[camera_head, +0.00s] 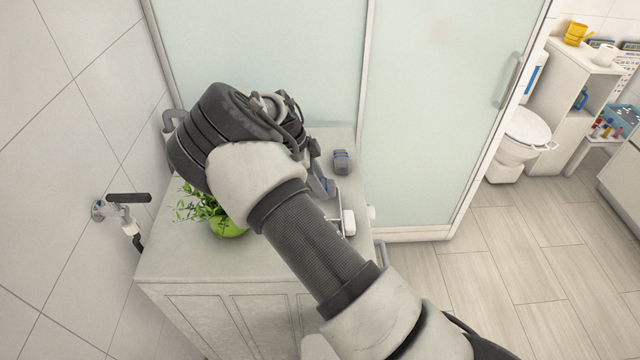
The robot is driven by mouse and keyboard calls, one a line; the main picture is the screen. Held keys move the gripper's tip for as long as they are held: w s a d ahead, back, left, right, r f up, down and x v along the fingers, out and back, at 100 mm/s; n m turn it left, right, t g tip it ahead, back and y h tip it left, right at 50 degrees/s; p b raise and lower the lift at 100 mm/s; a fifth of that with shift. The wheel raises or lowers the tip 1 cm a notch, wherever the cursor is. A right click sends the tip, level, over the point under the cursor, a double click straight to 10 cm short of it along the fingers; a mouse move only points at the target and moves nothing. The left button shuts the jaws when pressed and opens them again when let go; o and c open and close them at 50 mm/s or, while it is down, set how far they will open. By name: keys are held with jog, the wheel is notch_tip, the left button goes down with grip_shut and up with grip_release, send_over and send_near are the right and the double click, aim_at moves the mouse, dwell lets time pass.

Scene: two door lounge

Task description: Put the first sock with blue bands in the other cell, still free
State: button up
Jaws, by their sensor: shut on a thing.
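One grey sock with a blue band (341,162) lies folded on the grey cabinet top (270,268), near its back right corner. A second grey piece with blue (328,187) shows at the tip of my gripper (319,178), low over the right part of the top; it looks like the other banded sock. My gripper is shut on it, with the jaws mostly hidden behind my wrist. A thin-walled divided holder (338,222) shows in part beside my forearm, with a white item (349,223) at its right. Its cells are largely hidden.
A green potted plant (228,226) stands left of my forearm. Frosted glass panels (440,110) rise behind the cabinet. A toilet (525,135) and shelf stand far right; the floor between is clear.

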jog(key=shift+f, duration=0.15)
jog(key=shift+f+b, duration=0.55)
jog(key=shift+f, duration=0.05)
jog(key=shift+s, duration=0.1)
